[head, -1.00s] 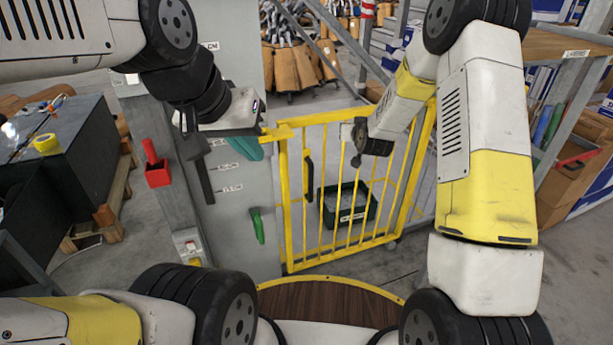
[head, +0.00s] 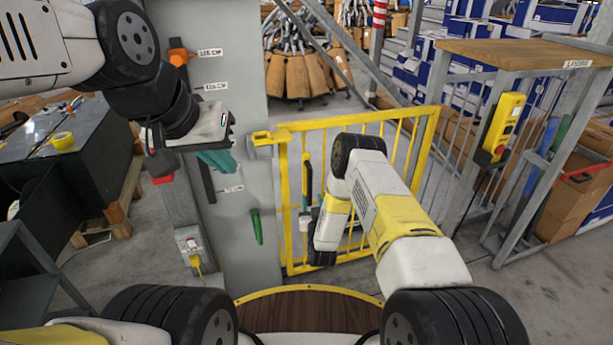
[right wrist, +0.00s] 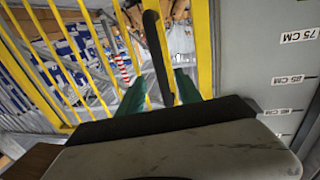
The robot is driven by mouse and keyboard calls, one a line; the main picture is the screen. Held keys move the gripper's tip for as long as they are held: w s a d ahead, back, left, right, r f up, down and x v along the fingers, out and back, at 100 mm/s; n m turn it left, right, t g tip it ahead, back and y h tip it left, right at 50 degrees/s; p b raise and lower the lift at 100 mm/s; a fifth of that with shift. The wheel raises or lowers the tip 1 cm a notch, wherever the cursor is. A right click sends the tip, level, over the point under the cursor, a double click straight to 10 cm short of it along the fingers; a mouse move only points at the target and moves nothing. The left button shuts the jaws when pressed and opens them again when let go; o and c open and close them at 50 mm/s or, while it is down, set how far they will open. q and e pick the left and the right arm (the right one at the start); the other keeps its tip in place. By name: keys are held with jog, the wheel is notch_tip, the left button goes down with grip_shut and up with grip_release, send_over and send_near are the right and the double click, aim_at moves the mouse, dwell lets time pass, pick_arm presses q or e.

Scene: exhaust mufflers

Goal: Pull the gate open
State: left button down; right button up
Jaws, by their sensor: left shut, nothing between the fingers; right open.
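The yellow barred gate (head: 360,122) stands upright beside the grey post and looks closed. Its dark upright handle (head: 307,178) is on the left side of the gate. My right gripper (head: 304,207) is at the handle's lower part, partly hidden by my arm. In the right wrist view its teal fingers (right wrist: 160,80) are open, with the dark handle (right wrist: 155,45) between them; I cannot tell whether they touch it. My left gripper (head: 218,161) is shut and empty in front of the grey post, left of the gate.
The grey post (head: 250,215) carries height labels and a green hook (head: 257,227). A wood-topped stand (head: 520,54) with a yellow control box (head: 503,125) is on the right. A dark workbench (head: 85,165) is on the left. Bare floor lies right of my right arm.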

aim_at(310, 189)
jog(key=w, duration=0.5)
jog(key=w+a, duration=0.1)
jog(key=w, duration=0.1)
jog(key=shift+w, duration=0.3)
grip_shut()
dwell(1.1)
